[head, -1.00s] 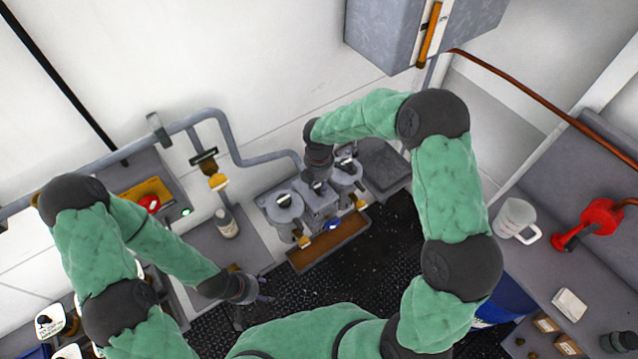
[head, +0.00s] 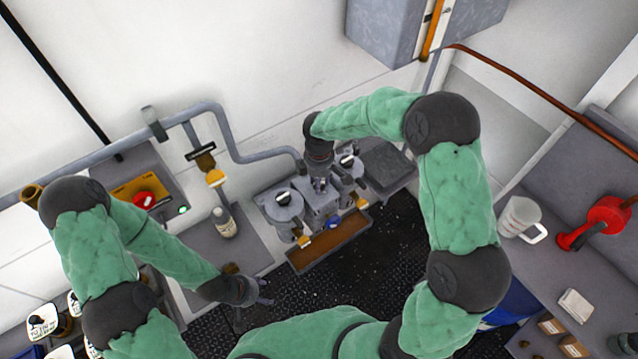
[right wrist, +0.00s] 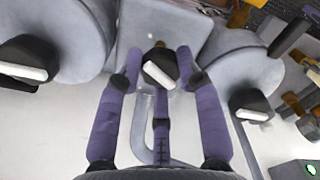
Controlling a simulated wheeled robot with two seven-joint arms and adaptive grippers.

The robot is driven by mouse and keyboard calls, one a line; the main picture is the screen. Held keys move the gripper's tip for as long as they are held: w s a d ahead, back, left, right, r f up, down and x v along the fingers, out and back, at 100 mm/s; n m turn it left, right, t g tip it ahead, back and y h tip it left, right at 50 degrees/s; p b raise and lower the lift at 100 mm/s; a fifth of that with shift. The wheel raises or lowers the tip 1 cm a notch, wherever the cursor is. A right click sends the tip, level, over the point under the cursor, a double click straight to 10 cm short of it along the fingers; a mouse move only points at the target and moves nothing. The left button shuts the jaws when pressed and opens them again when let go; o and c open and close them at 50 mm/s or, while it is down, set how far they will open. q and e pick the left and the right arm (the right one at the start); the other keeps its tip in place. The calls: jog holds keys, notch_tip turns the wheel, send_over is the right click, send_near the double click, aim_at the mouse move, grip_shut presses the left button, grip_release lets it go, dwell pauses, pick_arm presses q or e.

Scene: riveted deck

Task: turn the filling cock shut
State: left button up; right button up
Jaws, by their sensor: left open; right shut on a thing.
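In the right wrist view a black knob with a white bar (right wrist: 158,67), apparently the filling cock, sits on the grey middle housing (right wrist: 185,28). Its bar slants down to the right. My right gripper (right wrist: 157,86) is shut on this knob, its purple fingers around it. In the head view my right gripper (head: 320,183) reaches down onto the middle housing (head: 320,203) between two round grey pots, hiding the knob. My left gripper (head: 262,291) is open and empty, low over the dark floor, apart from the machine.
Similar knobs top the left pot (head: 284,207) and right pot (head: 352,173). A brown drip tray (head: 330,245) lies in front. A bottle (head: 224,222), a pipe (head: 225,130) and a red button (head: 145,200) are to the left. A mug (head: 520,217) stands right.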

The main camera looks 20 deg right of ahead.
jog(key=m+b, duration=0.2)
jog(key=m, duration=0.4)
jog(key=shift+f+m+b, duration=0.1)
jog(key=shift+m+b, duration=0.2)
jog(key=m+b, duration=0.1)
jog(key=m, duration=0.4)
jog(key=shift+b, duration=0.4)
jog(key=shift+m, duration=0.3)
jog(key=o, duration=1.1)
jog(key=shift+o, duration=0.2)
notch_tip(320, 180, up, 12)
